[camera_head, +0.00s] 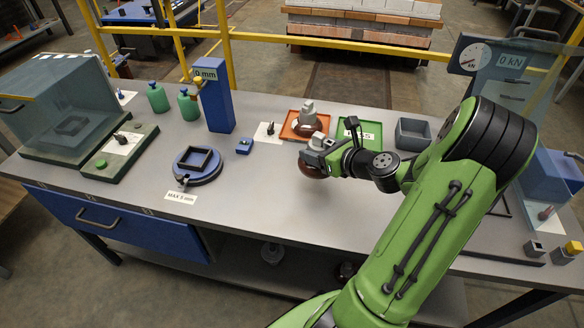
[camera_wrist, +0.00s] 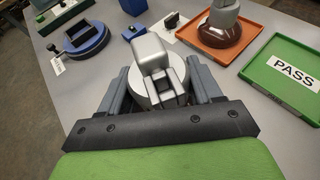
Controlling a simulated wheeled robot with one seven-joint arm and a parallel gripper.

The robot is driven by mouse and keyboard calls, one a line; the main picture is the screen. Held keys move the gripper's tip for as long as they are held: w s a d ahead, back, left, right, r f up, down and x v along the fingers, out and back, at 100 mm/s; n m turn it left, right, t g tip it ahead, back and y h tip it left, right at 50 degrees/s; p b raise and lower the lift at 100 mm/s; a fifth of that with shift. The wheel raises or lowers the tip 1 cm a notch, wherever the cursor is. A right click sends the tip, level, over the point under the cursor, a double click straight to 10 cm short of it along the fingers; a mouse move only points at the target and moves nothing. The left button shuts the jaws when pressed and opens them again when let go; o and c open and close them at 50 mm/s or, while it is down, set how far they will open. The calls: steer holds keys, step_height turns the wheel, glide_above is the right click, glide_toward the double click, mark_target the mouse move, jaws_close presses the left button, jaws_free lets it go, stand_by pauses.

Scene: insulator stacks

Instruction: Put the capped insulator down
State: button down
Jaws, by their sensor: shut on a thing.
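A capped insulator (camera_head: 311,169) with a brown disc and a grey metal cap is at my gripper (camera_head: 322,150), in front of the orange tray. In the wrist view its silver cap (camera_wrist: 158,80) sits between the two grey fingers of my gripper (camera_wrist: 160,92), which is shut on it. A second insulator (camera_head: 307,118), brown with a grey cap, stands upright in the orange tray (camera_head: 289,133). It also shows in the wrist view (camera_wrist: 222,37).
A green PASS tray (camera_head: 372,143) and a grey open box (camera_head: 412,134) lie right of the orange tray. A blue round fixture (camera_head: 198,168) stands to the left, near a blue column (camera_head: 217,100). The bench front between fixture and arm is clear.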

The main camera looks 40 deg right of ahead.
step_height(320, 180, down, 7)
steer(key=b, duration=0.3)
steer(key=shift+w, duration=0.1)
steer(key=shift+r, duration=0.1)
steer(key=c, duration=0.6)
jaws_free()
steer(key=shift+f, duration=0.25)
steer(key=o, duration=0.4)
steer(key=shift+r, duration=0.1)
